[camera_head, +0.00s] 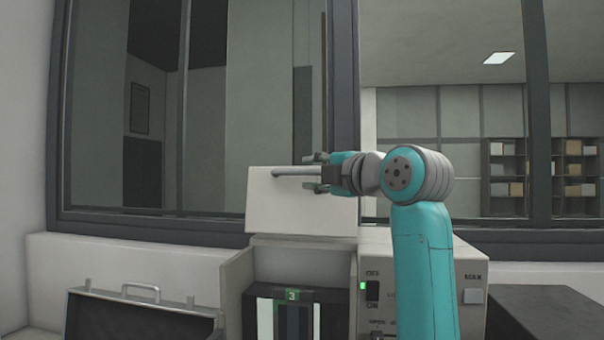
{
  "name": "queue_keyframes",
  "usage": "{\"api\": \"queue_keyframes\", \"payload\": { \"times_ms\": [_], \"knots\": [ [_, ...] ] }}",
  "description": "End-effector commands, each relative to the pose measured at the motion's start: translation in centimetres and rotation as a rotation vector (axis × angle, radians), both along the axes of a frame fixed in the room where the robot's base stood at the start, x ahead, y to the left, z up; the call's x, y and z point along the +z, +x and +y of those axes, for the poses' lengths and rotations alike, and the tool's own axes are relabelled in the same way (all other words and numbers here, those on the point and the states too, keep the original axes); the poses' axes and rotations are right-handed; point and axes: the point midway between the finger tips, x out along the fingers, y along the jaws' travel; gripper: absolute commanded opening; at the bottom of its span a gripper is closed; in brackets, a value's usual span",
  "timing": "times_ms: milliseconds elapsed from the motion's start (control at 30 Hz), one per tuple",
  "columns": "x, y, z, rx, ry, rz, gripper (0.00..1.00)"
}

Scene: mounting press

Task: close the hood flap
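The hood flap (285,214) is a pale panel standing raised above the press housing (237,287). A grey bar handle (292,172) runs along its upper part. My gripper (312,172) is at the right end of this handle, pointing left. Its two fingers are spread apart, one above and one below the handle's height. I cannot tell whether they touch the handle. My teal arm covers the right edge of the flap and part of the press front. Below the flap, the press opening shows a green label with a 3 (292,295).
The control panel (376,262) with an OFF/ON switch, a lit green lamp and a MAX button (473,296) is on the right. An open case (140,316) lies at lower left. A dark surface (545,312) is at lower right. Windows stand behind.

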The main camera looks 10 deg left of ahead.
Motion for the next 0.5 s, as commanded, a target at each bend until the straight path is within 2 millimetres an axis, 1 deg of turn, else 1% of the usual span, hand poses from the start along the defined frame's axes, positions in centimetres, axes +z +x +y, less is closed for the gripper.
{"api": "queue_keyframes", "payload": {
  "times_ms": [33,200,333,500],
  "knots": [
    [0.0,0.7,0.7,0.002,-0.001,0.003,0.39],
    [0.1,2.3,2.2,0.001,0.001,0.001,0.39],
    [0.1,3.0,2.8,0.000,-0.001,0.001,0.39],
    [0.1,3.3,3.1,-0.001,-0.001,-0.001,0.39]
  ]
}}
